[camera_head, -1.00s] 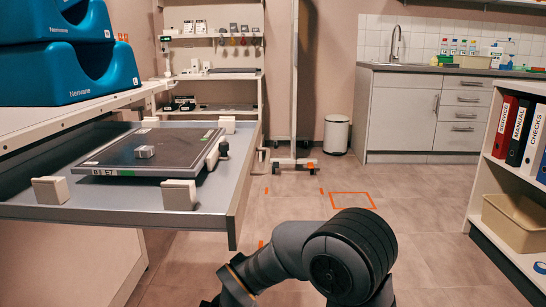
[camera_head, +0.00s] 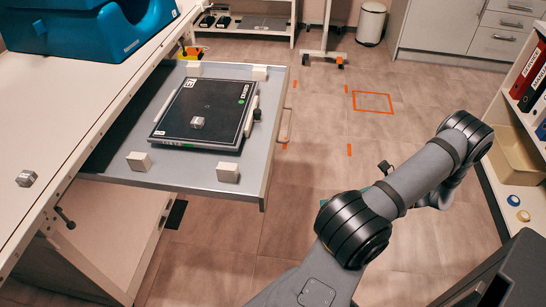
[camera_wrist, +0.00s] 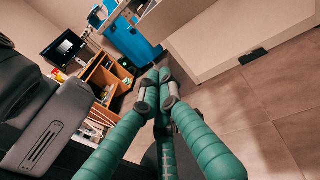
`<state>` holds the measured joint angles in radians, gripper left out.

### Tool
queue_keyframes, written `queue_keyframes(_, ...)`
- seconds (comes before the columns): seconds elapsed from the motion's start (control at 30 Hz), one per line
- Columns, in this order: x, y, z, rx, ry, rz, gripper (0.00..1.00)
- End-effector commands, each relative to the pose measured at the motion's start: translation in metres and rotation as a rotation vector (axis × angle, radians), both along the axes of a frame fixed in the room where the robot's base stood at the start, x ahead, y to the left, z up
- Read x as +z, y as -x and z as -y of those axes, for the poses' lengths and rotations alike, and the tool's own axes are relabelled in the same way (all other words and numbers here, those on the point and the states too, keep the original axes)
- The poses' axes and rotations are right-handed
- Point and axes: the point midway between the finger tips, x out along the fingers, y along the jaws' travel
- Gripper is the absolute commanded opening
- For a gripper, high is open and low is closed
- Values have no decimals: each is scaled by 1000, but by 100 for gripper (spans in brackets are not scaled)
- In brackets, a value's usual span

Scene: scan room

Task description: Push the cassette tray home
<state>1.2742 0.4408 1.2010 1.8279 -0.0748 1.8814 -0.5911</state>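The cassette tray (camera_head: 183,180) is a grey drawer standing pulled out from the left-hand table in the head view. A dark flat cassette (camera_head: 222,102) with labels lies on it between white corner blocks, and a small grey cube (camera_head: 197,122) sits on the cassette. A bar handle (camera_head: 283,124) runs along the tray's right, outer edge. My gripper has green fingers, and in the wrist view their tips (camera_wrist: 158,75) are together with nothing seen between them. In the head view it is mostly hidden behind my arm, right of the tray and apart from it.
The white table (camera_head: 95,75) holds blue holders (camera_head: 110,30) and another small cube (camera_head: 26,178). A shelf with binders (camera_head: 525,75) and a beige bin (camera_head: 515,155) stands at right. Floor (camera_head: 315,190) between tray and shelf is open, with an orange marked square (camera_head: 373,93).

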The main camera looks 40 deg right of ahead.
Motion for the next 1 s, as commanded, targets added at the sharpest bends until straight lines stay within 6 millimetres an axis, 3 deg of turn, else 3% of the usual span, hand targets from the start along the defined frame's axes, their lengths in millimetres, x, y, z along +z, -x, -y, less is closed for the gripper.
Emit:
queue_keyframes(0.03, 23, 0, 5, -68, -45, 16, 0)
queue_keyframes(0.1, 32, 0, 11, -133, -85, 34, 0)
queue_keyframes(0.33, 38, -8, 10, -191, -124, 52, 0)
queue_keyframes(0.8, 38, -76, -51, -185, -122, 48, 0)
queue_keyframes(1.0, 37, -97, -68, -187, -121, 49, 0)
